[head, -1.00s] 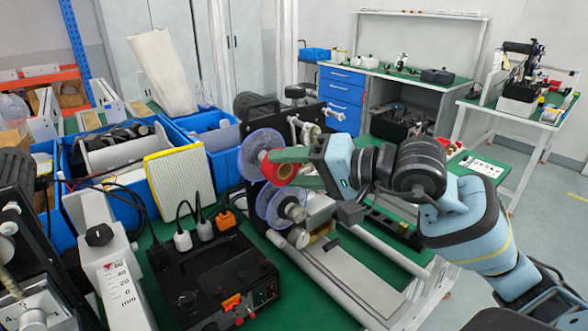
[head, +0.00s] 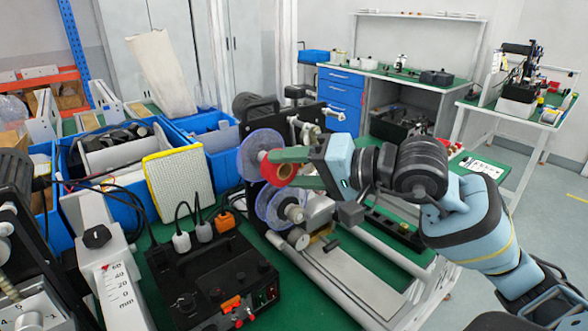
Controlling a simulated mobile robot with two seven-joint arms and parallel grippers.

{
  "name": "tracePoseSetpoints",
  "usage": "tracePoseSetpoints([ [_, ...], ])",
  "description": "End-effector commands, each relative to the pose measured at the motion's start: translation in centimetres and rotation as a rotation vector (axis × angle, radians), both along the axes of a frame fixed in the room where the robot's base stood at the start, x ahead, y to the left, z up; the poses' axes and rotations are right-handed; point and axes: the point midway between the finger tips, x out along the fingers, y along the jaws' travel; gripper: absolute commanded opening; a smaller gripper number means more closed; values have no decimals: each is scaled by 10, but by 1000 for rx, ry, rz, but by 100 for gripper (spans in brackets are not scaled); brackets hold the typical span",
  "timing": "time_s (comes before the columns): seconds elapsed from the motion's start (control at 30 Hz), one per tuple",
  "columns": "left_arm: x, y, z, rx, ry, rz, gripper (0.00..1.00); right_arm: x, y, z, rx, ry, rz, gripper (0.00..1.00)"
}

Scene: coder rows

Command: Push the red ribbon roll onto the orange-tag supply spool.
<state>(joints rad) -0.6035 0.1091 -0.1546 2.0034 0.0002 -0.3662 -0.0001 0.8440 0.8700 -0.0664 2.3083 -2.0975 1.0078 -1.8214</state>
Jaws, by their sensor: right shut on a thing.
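A red ribbon roll (head: 281,172) is held between the green fingers of my right gripper (head: 290,170) in the head view. The gripper comes in from the right and is shut on the roll. The roll is just right of the upper clear purple-blue disc (head: 257,152) of the coder. A second clear disc (head: 274,208) sits below it, with a pale hub. I cannot tell which spool bears the orange tag, nor whether the roll touches the upper spool's shaft. My left gripper is not in view.
A black control box (head: 210,277) with plugs and orange parts stands in front, left of the discs. Blue bins (head: 209,130) and a yellow-edged pad (head: 180,182) lie behind it. A metal rail frame (head: 345,275) runs below my right arm.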

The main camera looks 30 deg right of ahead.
Motion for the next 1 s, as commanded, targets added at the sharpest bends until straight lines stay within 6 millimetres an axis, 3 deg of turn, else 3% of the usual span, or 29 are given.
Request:
tracePoseSetpoints([
  [1.0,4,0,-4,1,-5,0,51,3,0,0,0,0,-1,34],
])
